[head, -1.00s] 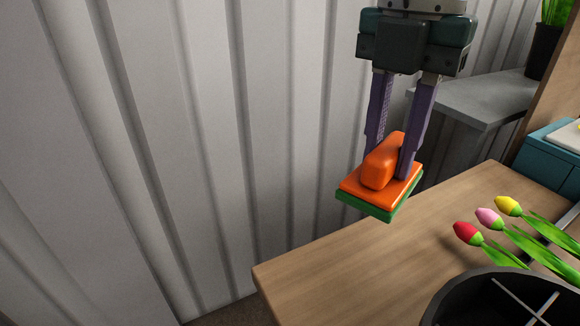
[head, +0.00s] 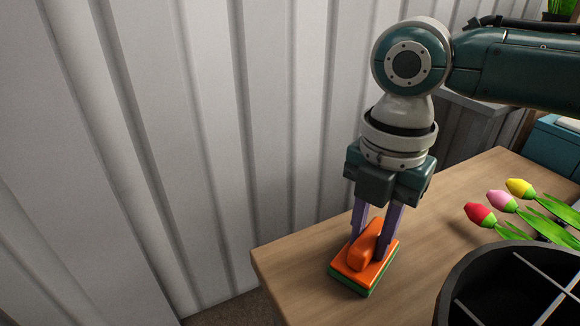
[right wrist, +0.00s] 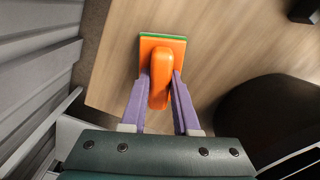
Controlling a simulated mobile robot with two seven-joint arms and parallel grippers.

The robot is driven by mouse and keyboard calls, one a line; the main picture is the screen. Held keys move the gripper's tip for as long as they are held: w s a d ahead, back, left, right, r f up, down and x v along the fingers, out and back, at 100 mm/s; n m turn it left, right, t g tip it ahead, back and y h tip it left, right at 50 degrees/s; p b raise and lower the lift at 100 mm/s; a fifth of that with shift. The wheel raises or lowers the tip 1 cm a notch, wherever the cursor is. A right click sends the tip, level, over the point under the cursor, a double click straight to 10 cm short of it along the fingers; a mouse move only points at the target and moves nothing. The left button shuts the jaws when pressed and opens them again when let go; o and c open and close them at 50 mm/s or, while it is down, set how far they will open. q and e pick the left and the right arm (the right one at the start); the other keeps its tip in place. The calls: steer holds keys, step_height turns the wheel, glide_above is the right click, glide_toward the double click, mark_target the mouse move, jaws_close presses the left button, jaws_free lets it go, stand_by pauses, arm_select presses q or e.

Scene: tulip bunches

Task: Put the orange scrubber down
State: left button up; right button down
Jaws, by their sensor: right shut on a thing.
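The orange scrubber (head: 350,272) has an orange block body with a raised grip and a green pad underneath. It is upright, pad down, at the left end of the wooden table (head: 300,272), at or just above the top; I cannot tell whether it touches. My right gripper (head: 372,240) points down and is shut on the scrubber's raised grip. In the right wrist view, the purple fingers (right wrist: 160,92) stand on either side of the orange grip (right wrist: 160,75). My left gripper is not in view.
A black round container with white dividers (head: 460,290) stands at the front right. Red, pink and yellow tulips (head: 500,201) lie behind it. A corrugated wall (head: 220,130) runs along the left and back. A teal box (head: 556,145) is at the right. The table's middle is clear.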

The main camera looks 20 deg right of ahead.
mark_target(372, 233)
steer(key=shift+f, duration=0.15)
steer(key=c, duration=0.7)
jaws_free()
steer(key=shift+o, duration=0.2)
step_height(372, 233, up, 12)
steer(key=p, duration=0.3)
steer(key=shift+r, duration=0.25)
